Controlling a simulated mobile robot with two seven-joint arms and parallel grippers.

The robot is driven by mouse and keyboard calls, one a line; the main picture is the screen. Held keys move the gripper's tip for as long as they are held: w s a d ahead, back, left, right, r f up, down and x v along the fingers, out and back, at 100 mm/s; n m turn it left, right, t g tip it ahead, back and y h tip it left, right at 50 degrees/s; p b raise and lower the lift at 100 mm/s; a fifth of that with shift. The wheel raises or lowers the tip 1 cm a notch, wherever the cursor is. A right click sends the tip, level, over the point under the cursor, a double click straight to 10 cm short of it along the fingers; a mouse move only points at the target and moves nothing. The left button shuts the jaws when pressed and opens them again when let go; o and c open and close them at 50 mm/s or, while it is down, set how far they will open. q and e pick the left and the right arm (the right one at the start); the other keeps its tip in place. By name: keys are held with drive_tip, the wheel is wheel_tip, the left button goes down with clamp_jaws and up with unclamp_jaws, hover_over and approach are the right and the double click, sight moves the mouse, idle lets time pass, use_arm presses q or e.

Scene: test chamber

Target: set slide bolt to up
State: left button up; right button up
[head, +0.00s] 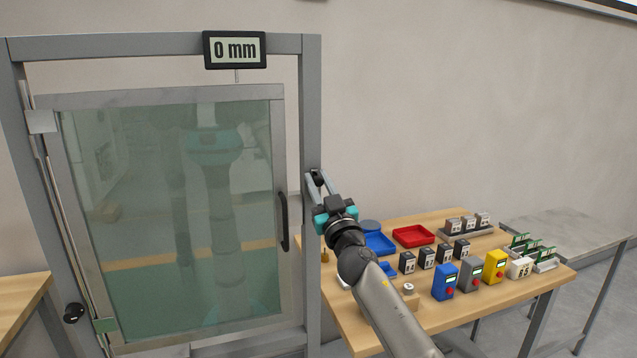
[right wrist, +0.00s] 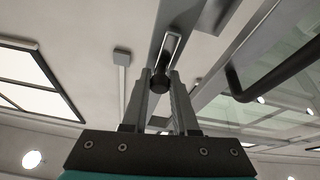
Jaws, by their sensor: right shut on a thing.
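The slide bolt shows in the right wrist view as a black knob (right wrist: 161,82) at one end of a bright slotted plate (right wrist: 173,46) on a grey post. In the head view the dark knob (head: 319,178) is on the right post of the door frame, mostly hidden by my gripper. My right gripper (head: 316,184) reaches up to it, and its two fingers (right wrist: 160,84) stand on either side of the knob, shut on it. The slot stretches away from the fingers in the right wrist view. My left gripper is not in view.
The glass door (head: 180,220) looks shut in its grey frame, with a black handle (head: 284,221) close to the bolt. A display (head: 235,50) above reads 0 mm. A wooden table (head: 450,305) with trays and small devices stands right, beneath my arm.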

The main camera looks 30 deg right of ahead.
clamp_jaws()
idle(0.8)
